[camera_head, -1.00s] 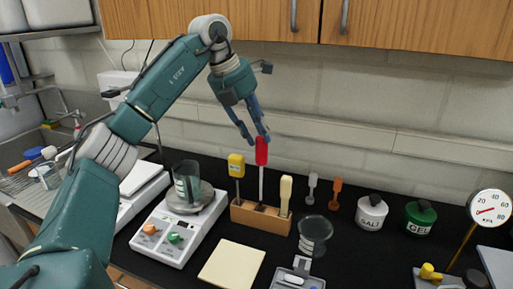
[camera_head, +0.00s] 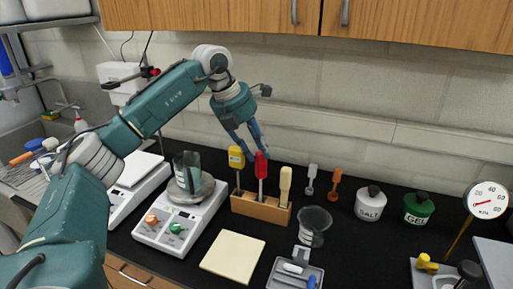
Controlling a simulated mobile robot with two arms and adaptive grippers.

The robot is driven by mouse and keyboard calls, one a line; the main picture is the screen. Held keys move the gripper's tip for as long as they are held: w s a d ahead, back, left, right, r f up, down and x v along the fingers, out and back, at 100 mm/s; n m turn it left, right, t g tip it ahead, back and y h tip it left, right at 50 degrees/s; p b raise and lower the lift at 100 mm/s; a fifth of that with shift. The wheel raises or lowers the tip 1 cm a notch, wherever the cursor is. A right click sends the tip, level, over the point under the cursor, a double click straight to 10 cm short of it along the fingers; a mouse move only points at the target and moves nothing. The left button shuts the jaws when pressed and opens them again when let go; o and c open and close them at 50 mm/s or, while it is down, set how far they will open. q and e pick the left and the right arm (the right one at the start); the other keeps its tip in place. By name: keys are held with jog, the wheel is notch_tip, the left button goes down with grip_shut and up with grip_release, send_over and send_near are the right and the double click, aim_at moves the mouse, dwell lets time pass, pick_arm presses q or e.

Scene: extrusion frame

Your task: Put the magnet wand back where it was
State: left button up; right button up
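The magnet wand (camera_head: 261,168), with a red handle and a thin pale shaft, stands upright at the middle of the small wooden rack (camera_head: 262,210). The shaft's lower end is hidden in the rack. My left gripper (camera_head: 255,153) comes down from above, with its blue fingers at the top of the red handle; it looks shut on it, though the contact is small in view. A yellow-handled tool (camera_head: 236,158) stands to the left in the same rack, and a cream-handled tool (camera_head: 285,182) to the right. My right gripper is out of view.
A glass vessel (camera_head: 314,224) is to the right. A cream pad (camera_head: 232,256) and a grey tray (camera_head: 295,275) lie in front.

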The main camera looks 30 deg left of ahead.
pick_arm(q)
jog(key=o, duration=0.3)
jog(key=shift+a, duration=0.1)
jog(key=shift+r, duration=0.25)
jog(key=shift+s+r, duration=0.1)
jog(key=shift+r, duration=0.2)
jog(key=b+v, duration=0.1)
jog(key=v, duration=1)
jog(key=shift+s+r, duration=0.1)
